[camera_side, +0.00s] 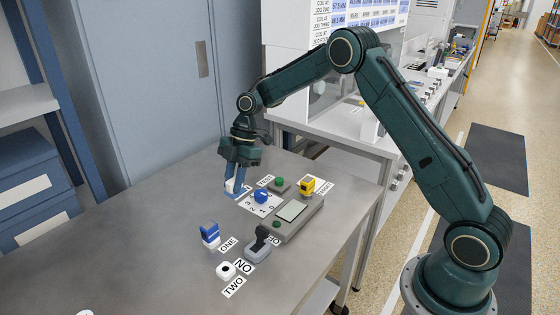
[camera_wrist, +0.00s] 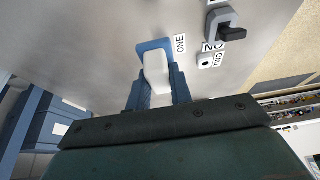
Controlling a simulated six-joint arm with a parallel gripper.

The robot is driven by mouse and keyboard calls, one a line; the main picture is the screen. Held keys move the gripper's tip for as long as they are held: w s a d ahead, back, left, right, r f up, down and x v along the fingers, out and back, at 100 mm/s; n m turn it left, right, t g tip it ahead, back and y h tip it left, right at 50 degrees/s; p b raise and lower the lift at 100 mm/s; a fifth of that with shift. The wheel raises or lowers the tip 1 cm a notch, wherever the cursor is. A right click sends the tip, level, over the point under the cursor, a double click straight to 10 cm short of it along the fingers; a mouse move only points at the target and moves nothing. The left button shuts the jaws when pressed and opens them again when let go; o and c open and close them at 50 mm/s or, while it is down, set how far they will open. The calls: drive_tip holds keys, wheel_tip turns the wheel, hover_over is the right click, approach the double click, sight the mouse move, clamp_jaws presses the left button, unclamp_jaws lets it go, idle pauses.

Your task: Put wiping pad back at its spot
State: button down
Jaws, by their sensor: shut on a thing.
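In the wrist view the white block (camera_wrist: 156,74) sits between the blue fingers (camera_wrist: 158,92).
A blue and white block (camera_side: 210,235) stands by the ONE label (camera_side: 228,245). A dark-handled grey device (camera_side: 258,246) and a white round-holed piece (camera_side: 226,270) are near it. A grey panel (camera_side: 296,217), a blue knob (camera_side: 262,196) and a yellow piece (camera_side: 307,185) are right of my gripper.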

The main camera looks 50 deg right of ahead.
wheel_tip(320, 180, down, 6)
drive_tip(key=shift+r, duration=0.1)
drive_tip(key=shift+f, duration=2.15)
drive_tip(key=shift+f, duration=0.15)
drive_tip(key=c, duration=1.3)
unclamp_jaws()
drive_tip(key=shift+o, duration=0.2)
drive_tip(key=v, duration=1.2)
